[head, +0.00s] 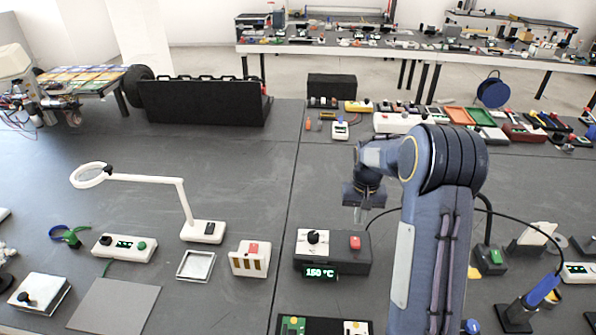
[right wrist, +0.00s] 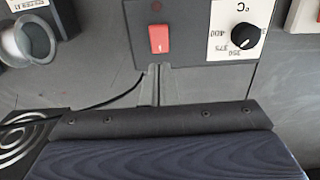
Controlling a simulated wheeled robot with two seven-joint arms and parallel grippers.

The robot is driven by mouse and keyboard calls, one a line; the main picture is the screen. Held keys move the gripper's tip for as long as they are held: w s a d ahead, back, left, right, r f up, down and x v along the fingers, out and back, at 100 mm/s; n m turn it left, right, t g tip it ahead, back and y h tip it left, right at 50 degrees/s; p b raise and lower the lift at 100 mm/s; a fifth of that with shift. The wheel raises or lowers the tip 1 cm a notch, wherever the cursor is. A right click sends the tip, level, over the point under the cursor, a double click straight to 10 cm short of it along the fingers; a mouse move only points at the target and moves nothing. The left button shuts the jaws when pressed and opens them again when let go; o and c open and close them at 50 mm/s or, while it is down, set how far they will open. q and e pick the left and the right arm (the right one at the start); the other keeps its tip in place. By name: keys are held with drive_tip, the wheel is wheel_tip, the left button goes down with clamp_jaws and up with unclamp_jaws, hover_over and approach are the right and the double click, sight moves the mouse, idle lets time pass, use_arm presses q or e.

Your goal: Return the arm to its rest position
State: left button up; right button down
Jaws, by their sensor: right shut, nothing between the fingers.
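My right arm reaches in from the bottom right of the head view and bends down at the wrist. My right gripper (head: 358,212) hangs above the table, just behind the black station with a temperature display (head: 334,254), which reads 150 °C. The station has a black knob and a red switch (head: 355,242). In the right wrist view the gripper's fingers (right wrist: 155,72) are shut together with nothing between them, close to the red switch (right wrist: 159,39) in the picture. Whether they touch the station cannot be told. My left gripper is not in view.
A white magnifier lamp (head: 203,231), a small white box with a display (head: 124,247) and a white holder (head: 249,258) stand to the left. A soldering stand (head: 516,318) and a black cable lie at the right. The table behind the lamp is largely clear.

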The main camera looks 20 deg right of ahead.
drive_tip(key=s+a+r+n+t+y, duration=0.2)
drive_tip(key=s+a+r+t+y, duration=0.15)
drive_tip(key=s+a+r, duration=1.25)
drive_tip(key=s+a+f+n+t, duration=0.2)
drive_tip(key=s+a+f, duration=0.1)
drive_tip(key=s, duration=0.6)
drive_tip(key=shift+s+a, duration=0.3)
drive_tip(key=shift+a, duration=0.5)
drive_tip(key=shift+s+d, duration=0.1)
